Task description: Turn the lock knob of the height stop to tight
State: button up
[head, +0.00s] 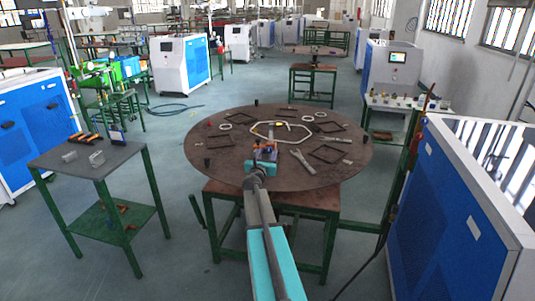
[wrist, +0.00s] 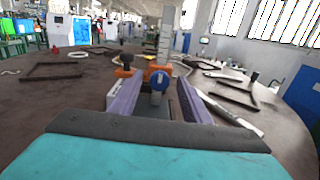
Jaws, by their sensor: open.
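The height stop (wrist: 165,45) stands on the round table, with an upright grey scale and an orange body (wrist: 150,68). A blue round knob (wrist: 159,80), which looks like the lock knob, faces me on its front. A smaller black knob (wrist: 126,59) sits at the upper left. My gripper (wrist: 161,92) is open, with its purple-grey fingers left and right of the blue knob. I see space between knob and fingers; contact cannot be told. In the head view my gripper (head: 264,158) is over the near middle of the table and hides part of the stop.
The round brown table (head: 225,175) carries several dark square frames (head: 327,154), pale rings (head: 225,127) and a flat metal tool (head: 302,161). A side table (head: 90,155) stands at left. Blue-white machines (head: 445,210) stand close at right.

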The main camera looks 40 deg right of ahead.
jog(key=shift+c, duration=0.5)
jog(key=c, duration=0.9)
